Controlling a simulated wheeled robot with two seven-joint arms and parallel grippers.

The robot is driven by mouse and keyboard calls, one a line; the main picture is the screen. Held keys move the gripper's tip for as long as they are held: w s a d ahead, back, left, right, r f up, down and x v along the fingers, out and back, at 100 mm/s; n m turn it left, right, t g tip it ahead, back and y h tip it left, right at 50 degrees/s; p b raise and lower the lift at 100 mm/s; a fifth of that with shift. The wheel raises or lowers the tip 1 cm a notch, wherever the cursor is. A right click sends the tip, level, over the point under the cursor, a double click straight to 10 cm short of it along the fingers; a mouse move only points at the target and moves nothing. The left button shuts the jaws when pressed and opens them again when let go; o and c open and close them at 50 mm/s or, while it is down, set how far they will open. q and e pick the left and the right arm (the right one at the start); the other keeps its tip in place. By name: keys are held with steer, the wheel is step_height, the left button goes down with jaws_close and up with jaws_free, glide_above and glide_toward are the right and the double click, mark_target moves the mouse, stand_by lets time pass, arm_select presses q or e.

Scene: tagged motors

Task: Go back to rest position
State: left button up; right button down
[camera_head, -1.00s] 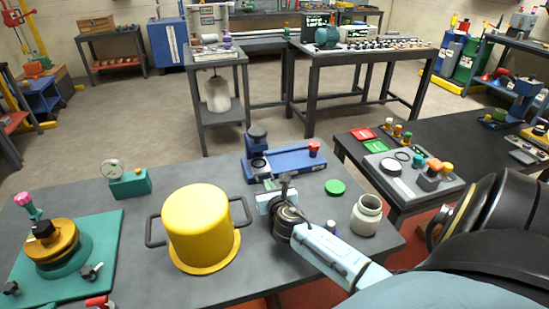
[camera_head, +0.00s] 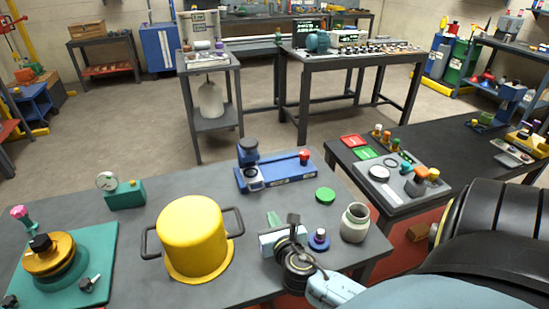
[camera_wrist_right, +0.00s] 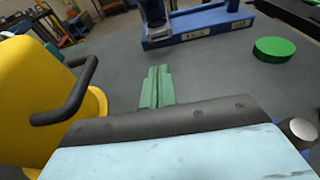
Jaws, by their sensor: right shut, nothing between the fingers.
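My right gripper (camera_head: 273,219) is over the near part of the grey workbench (camera_head: 140,225), just right of the yellow pot. Its green fingers are together and empty; they also show in the right wrist view (camera_wrist_right: 157,85). The yellow pot (camera_head: 193,235) has dark side handles and stands on the bench. My left gripper is not in view.
Beyond the gripper are a blue fixture (camera_head: 285,172) and a green disc (camera_head: 325,195). An open pale jar (camera_head: 355,222) stands near the right edge. A green gauge block (camera_head: 126,195) and a teal plate (camera_head: 95,270) are at left.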

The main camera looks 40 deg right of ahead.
steer(key=shift+s+a, duration=0.25)
steer(key=shift+s, duration=0.15)
